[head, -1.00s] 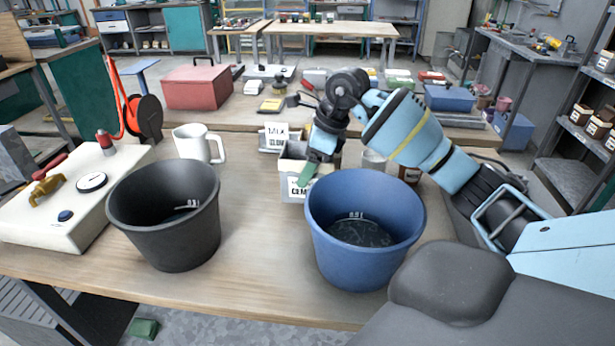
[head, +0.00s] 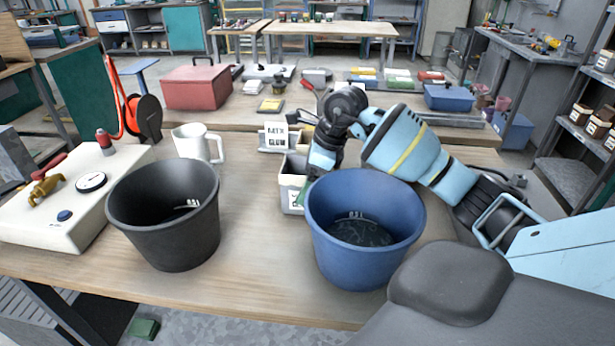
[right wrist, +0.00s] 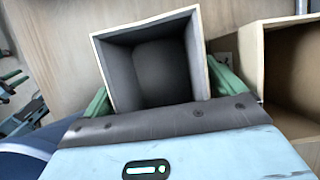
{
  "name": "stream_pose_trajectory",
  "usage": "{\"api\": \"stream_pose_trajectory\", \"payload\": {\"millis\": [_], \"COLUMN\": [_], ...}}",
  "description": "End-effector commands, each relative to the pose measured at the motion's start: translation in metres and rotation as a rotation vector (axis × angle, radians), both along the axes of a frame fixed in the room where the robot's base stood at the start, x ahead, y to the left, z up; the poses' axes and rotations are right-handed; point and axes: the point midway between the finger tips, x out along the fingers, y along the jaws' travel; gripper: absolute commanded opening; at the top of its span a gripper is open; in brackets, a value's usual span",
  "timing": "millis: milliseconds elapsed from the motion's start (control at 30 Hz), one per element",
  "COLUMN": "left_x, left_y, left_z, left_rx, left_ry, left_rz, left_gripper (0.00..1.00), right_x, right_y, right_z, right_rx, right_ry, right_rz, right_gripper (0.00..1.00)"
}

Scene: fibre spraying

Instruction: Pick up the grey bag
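The grey bag (head: 291,190) stands upright on the workbench as a small open-topped box with a pale rim and a label on its front, just left of the blue bucket. In the right wrist view the bag (right wrist: 150,72) shows its grey, empty-looking inside. My right gripper (right wrist: 160,80) has its green fingers spread, one on each side of the bag; I cannot tell whether they touch its walls. In the head view this gripper is mostly hidden behind the blue bucket's rim. My left gripper is not in view.
The blue bucket (head: 365,262) is close in front of my right gripper. A black bucket (head: 170,245), a white mug (head: 191,143) and a label stand (head: 279,136) are nearby. In the right wrist view a beige container (right wrist: 256,58) is close at right. The bench between the buckets is clear.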

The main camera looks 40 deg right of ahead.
Motion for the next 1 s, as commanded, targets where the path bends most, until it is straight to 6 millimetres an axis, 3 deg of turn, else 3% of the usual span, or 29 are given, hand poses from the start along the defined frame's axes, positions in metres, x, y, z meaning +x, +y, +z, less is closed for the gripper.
{"api": "stream_pose_trajectory", "payload": {"millis": [267, 800, 1000], "left_x": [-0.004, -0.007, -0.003], "left_y": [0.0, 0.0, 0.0], "left_z": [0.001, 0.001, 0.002], "left_rx": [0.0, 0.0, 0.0], "left_ry": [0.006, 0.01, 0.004], "left_rz": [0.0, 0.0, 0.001], "left_gripper": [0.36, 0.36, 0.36], "right_x": [0.0, -0.028, -0.034], "right_y": [-0.001, -0.025, -0.029], "right_z": [0.007, 0.095, 0.111], "right_rx": [-0.001, 0.0, 0.0], "right_ry": [-0.002, -0.002, 0.0], "right_rz": [-0.001, -0.002, -0.001], "right_gripper": [0.94, 0.94, 0.94]}}
